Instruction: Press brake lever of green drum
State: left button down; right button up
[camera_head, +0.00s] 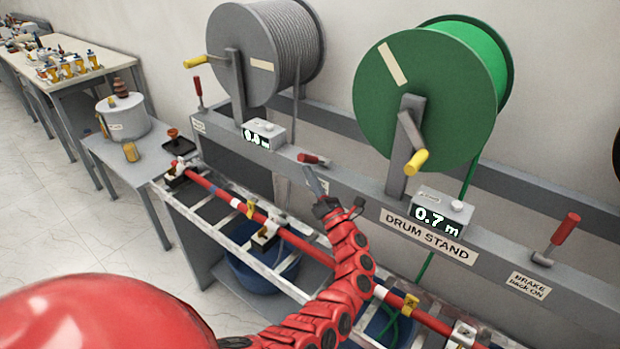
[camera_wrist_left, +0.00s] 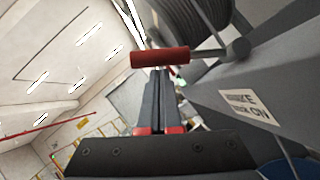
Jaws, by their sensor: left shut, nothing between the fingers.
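The green drum (camera_head: 425,95) hangs on the grey stand, with a yellow-handled crank (camera_head: 416,161) on its face. A brake lever with a red grip (camera_head: 312,160) sits on the beam to its left, lying nearly flat, while the other red levers stand up. My left gripper (camera_head: 309,171) is shut and empty, its fingertips just below this grip. In the left wrist view the red grip (camera_wrist_left: 160,58) crosses in front of the shut fingertips (camera_wrist_left: 159,70); I cannot tell if they touch. My right gripper is not in view.
A grey cable drum (camera_head: 250,55) and an upright red lever (camera_head: 198,92) are at left. Another raised lever (camera_head: 565,235) is at right, beside a brake label. A meter (camera_head: 440,212) reads 0.7 m. A slatted rack (camera_head: 215,215) lies below the beam.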

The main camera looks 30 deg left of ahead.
pick_arm(q)
jog(key=shift+w+r+m+t+h, duration=0.1)
jog(key=shift+r+m+t+h, duration=0.35)
jog(key=shift+m, duration=0.45)
jog(key=shift+w+r+m+t+h, duration=0.25)
jog(key=shift+r+m+h, duration=0.2)
jog(key=shift+r+m, duration=0.3)
jog(key=w+r+m+h+p, duration=0.4)
jog(key=w+r+m+p, duration=0.1)
jog(key=w+m+p, duration=0.1)
jog(key=shift+d+m+t+p, duration=0.3)
jog(key=shift+m+p, duration=0.35)
jog(key=shift+p, duration=0.45)
jog(key=shift+r, duration=0.25)
jog(key=shift+f, duration=0.1)
